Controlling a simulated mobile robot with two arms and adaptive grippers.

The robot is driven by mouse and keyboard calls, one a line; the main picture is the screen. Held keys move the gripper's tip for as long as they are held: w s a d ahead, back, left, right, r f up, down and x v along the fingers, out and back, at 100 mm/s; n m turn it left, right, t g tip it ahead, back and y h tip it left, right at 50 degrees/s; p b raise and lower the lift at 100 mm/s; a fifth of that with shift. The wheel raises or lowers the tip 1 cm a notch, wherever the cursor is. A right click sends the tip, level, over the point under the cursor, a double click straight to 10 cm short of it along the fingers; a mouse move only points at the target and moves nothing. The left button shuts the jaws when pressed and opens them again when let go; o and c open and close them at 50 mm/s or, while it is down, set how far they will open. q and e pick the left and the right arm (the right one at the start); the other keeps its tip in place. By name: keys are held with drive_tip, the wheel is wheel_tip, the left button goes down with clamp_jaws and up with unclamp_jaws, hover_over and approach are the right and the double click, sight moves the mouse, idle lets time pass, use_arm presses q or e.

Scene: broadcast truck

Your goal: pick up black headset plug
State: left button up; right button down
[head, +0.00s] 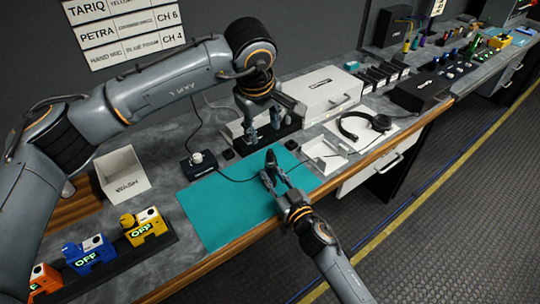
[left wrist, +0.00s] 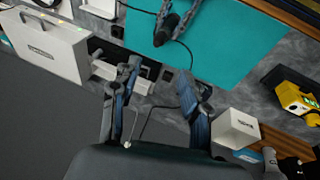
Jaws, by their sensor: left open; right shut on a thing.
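My right gripper (head: 271,180) is shut on a small dark piece that looks like the black headset plug (head: 270,159), held over the teal mat (head: 215,215). A thin black cable runs by it, toward the black headset (head: 362,126) on a white sheet. The dark piece also shows in the left wrist view (left wrist: 164,33) between the right fingers. My left gripper (head: 263,136) is open and empty, above the back edge of the mat. In the left wrist view its fingers (left wrist: 160,72) are spread apart. The right fingers partly hide the plug.
A small dark box with a white knob (head: 198,162) sits at the mat's back left. A white bin (head: 122,173) and several coloured packs (head: 147,226) stand left. A white case (head: 318,92) stands behind, a white tray (head: 325,156) right. The mat's front left is clear.

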use_arm(q)
drive_tip(key=s+m, duration=0.1)
drive_tip(key=m, duration=0.7)
hover_over(270, 151)
drive_tip(key=s, duration=0.2)
wheel_tip(270, 151, down, 6)
drive_tip(key=shift+t, duration=0.4)
drive_tip(key=shift+x, duration=2.7)
drive_tip(key=shift+a, duration=0.25)
drive_tip(key=shift+s, duration=0.1)
drive_tip(key=shift+c, duration=0.2)
clamp_jaws()
